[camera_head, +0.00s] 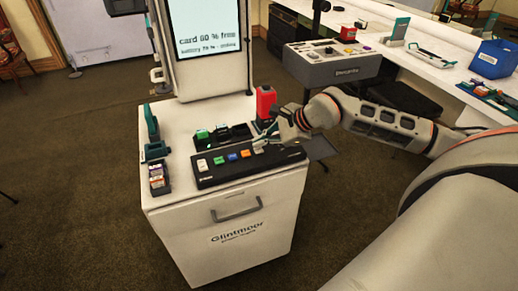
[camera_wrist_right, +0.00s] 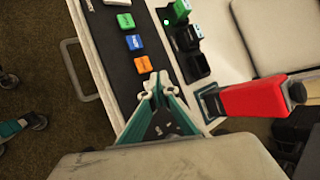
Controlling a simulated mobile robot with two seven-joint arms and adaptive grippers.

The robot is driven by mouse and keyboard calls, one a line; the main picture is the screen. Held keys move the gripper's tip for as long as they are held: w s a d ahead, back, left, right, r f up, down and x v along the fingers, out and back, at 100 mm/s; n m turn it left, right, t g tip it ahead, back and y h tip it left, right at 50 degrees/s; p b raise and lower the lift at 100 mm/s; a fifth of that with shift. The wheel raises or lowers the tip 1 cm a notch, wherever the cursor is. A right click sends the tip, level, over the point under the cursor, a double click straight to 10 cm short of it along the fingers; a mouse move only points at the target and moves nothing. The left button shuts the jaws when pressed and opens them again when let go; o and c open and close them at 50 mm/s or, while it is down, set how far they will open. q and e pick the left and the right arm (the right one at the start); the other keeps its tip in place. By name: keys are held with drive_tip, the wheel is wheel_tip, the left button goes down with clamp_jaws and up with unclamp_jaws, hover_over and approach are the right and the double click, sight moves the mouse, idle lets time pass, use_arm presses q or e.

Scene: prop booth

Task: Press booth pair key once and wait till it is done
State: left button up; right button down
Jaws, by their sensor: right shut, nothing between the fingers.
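A black key panel (camera_head: 225,173) lies on top of the white booth cabinet. In the head view it carries a white key (camera_head: 202,165), a green key (camera_head: 219,160), a blue key (camera_head: 232,157) and an orange key (camera_head: 246,154). The wrist view shows the green (camera_wrist_right: 126,21), blue (camera_wrist_right: 134,42) and orange (camera_wrist_right: 143,65) keys; their lettering is too small to read. My right gripper (camera_wrist_right: 158,80) is shut and empty, its tips over the panel beside the orange key. I cannot tell whether they touch a key. The pair key cannot be singled out. My left gripper is out of view.
A red bottle-like object (camera_head: 265,103) stands close to my right gripper. Black holders with a green item (camera_head: 202,134) sit behind the panel. A screen (camera_head: 205,30) reads "card 60 % free". A long white table (camera_head: 425,60) with other gear runs along the right.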

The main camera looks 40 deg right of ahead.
sight(260, 150)
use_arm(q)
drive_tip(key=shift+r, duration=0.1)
use_arm(e)
drive_tip(key=shift+r, duration=0.2)
wheel_tip(260, 150, up, 2)
drive_tip(key=shift+r+p, duration=0.1)
drive_tip(key=shift+p, duration=0.45)
drive_tip(key=shift+r+p, duration=0.65)
drive_tip(key=shift+r, duration=0.75)
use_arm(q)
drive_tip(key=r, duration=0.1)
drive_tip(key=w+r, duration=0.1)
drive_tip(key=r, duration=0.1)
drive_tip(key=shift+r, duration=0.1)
use_arm(e)
drive_tip(key=shift+f, duration=0.1)
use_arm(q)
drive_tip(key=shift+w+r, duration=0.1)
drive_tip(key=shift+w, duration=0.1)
